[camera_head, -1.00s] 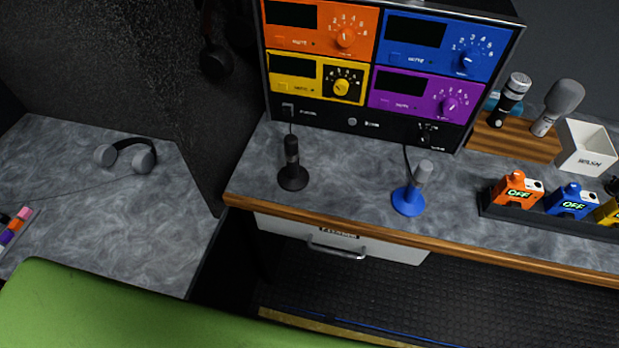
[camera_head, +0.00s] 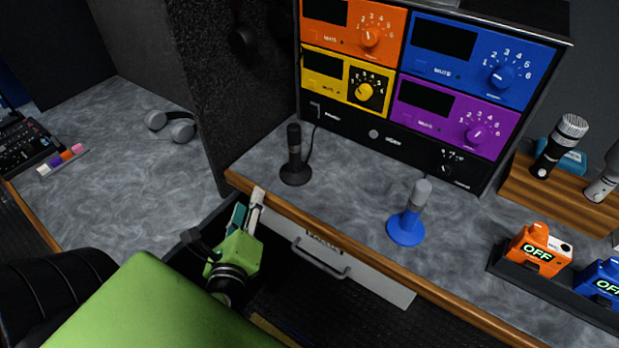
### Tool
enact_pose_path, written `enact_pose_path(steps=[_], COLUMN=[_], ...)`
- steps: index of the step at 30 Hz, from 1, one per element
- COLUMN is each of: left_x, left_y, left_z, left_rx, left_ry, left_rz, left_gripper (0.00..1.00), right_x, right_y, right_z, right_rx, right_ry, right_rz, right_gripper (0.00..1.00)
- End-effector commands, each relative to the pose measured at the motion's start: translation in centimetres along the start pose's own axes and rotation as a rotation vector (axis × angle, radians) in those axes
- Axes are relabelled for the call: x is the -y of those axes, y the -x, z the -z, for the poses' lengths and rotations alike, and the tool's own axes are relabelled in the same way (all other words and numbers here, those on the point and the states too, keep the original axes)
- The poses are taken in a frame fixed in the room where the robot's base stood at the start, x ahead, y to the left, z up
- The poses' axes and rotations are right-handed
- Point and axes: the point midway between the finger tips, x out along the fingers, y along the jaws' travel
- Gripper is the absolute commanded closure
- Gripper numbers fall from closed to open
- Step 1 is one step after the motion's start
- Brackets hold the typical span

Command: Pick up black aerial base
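The black aerial base (camera_head: 296,171) stands upright on the grey marbled counter, near its left front corner, with a thin cable behind it. A dark round foot carries a black stem. My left gripper (camera_head: 247,204) is in front of and below it, by the counter's wooden front edge, apart from the base. Its two pale-tipped fingers point up toward the counter with a gap between them, and nothing shows between them. My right gripper is not in view.
A blue aerial base (camera_head: 406,229) stands to the right on the counter. A rack with coloured panels (camera_head: 435,85) rises behind. A drawer handle (camera_head: 320,262) sticks out below the wooden edge (camera_head: 350,262). The counter between the two bases is clear.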

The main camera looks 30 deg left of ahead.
Motion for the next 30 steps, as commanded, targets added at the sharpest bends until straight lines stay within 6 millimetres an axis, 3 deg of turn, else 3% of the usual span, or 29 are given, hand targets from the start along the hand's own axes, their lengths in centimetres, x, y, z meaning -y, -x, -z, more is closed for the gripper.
enact_pose_path(steps=[5, 12, 17, 30], left_x=[3.2, 5.4, 6.0, 8.1], left_y=[0.8, 1.9, 1.4, -4.9], left_z=[-0.6, 1.5, 1.8, 2.4], left_rx=[0.033, 0.038, 0.040, 0.040], left_ry=[-0.364, -0.772, -0.832, -0.827], left_rz=[0.153, 0.308, 0.332, 0.330], left_gripper=[0.62, 0.62, 0.62, 0.62], right_x=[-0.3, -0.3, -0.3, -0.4], right_y=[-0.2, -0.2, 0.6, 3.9], right_z=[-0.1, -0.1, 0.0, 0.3], right_rx=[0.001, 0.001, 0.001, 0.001], right_ry=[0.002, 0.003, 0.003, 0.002], right_rz=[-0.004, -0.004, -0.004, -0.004], right_gripper=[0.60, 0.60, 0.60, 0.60])
